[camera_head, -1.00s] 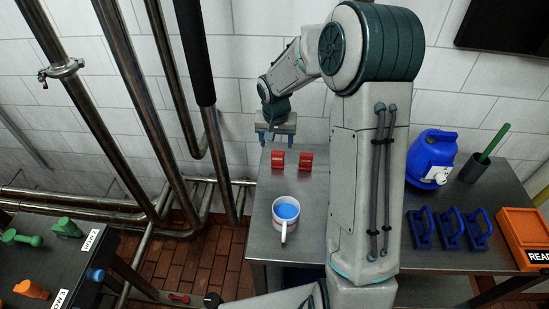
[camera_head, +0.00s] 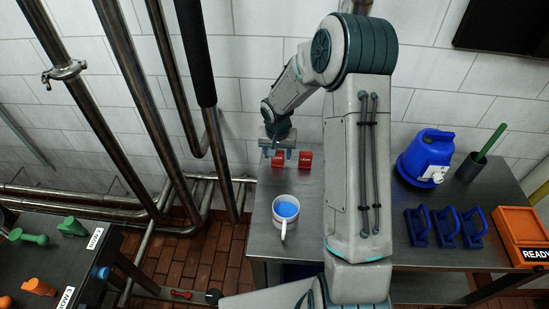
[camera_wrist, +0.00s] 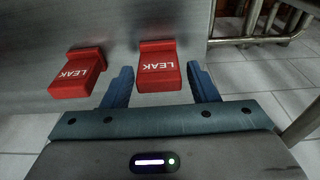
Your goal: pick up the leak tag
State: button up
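Two red leak tags with white lettering stand on the steel table in the head view, a left one (camera_head: 278,159) and a right one (camera_head: 305,160). My gripper (camera_head: 276,151) is at the left tag, at the far left end of the table. In the wrist view, one tag (camera_wrist: 158,68) lies between my two blue fingers (camera_wrist: 163,82), with a gap on each side. The other tag (camera_wrist: 79,73) is outside the fingers, to the left. My gripper is open and holds nothing.
A white mug (camera_head: 285,214) with blue inside stands nearer on the same table (camera_head: 300,255). A blue jug (camera_head: 426,158), several blue clamp-like parts (camera_head: 445,227) and an orange bin (camera_head: 519,228) are to the right. Pipes (camera_head: 130,105) rise left of the table.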

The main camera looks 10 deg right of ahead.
jog(key=c, duration=0.7)
jog(key=shift+r, duration=0.15)
